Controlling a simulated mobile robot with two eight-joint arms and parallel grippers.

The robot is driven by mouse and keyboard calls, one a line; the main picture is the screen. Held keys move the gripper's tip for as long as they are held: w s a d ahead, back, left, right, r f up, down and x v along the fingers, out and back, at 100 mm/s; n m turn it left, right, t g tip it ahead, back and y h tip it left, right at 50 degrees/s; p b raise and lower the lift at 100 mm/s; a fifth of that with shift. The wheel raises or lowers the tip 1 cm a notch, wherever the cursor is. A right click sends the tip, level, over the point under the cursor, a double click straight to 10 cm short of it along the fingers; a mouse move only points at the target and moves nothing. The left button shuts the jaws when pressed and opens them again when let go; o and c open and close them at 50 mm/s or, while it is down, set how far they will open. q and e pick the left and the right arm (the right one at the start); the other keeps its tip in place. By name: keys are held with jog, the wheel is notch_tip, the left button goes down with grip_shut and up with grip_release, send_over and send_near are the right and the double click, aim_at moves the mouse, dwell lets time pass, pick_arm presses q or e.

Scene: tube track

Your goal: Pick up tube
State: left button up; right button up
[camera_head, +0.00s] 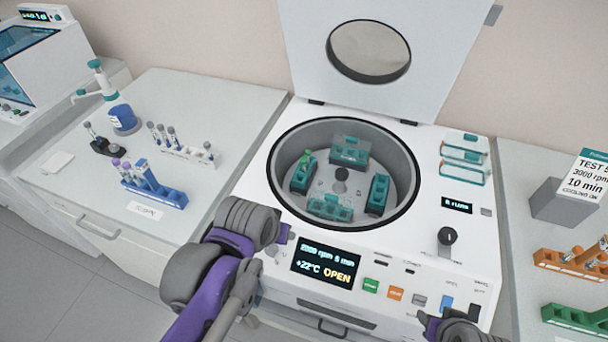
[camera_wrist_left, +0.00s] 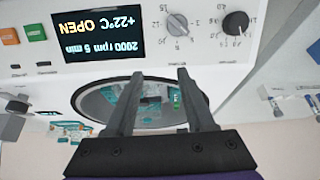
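A green-capped tube (camera_head: 307,157) stands in the left bucket of the open centrifuge (camera_head: 268,205). Other tubes stand in the white rack (camera_head: 185,152), the blue rack (camera_head: 160,196) and the black holder (camera_head: 107,147) on the left bench, and in the orange rack (camera_head: 565,264) at right. My left gripper (camera_head: 286,234) is over the centrifuge's front left edge. In the left wrist view its fingers (camera_wrist_left: 152,76) are apart with nothing held; the green-capped tube (camera_wrist_left: 177,98) shows beyond them. My right gripper (camera_head: 428,322) is partly visible at the bottom edge; its fingers are unclear.
The centrifuge lid (camera_head: 440,60) stands up behind the bowl. Its display (camera_head: 326,264) reads OPEN. Spare teal buckets (camera_head: 465,158) sit on its right top. A green rack (camera_head: 575,318) and a sign block (camera_head: 580,190) are at right.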

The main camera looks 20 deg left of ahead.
pick_arm(q)
jog(key=shift+n, duration=0.6)
jog(key=w+b, duration=0.1)
jog(key=w, duration=0.3)
jog(key=w+a+r+b, duration=0.1)
jog(key=w+b, duration=0.1)
jog(key=w, duration=0.2)
jog(key=w+b, duration=0.2)
jog(key=w, duration=0.1)
jog(key=shift+w+a+r, duration=0.25)
jog(key=shift+w, duration=0.15)
jog(key=n+g+y+b, duration=0.1)
jog(key=b, duration=0.6)
send_near(304, 160)
jog(key=b+x, duration=0.2)
jog(key=x, duration=0.9)
jog(key=shift+s+r, duration=0.1)
jog(key=shift+r, duration=0.05)
grip_shut()
pick_arm(e)
notch_tip(304, 160, down, 17)
jog(key=s, duration=0.3)
jog(key=shift+g, duration=0.4)
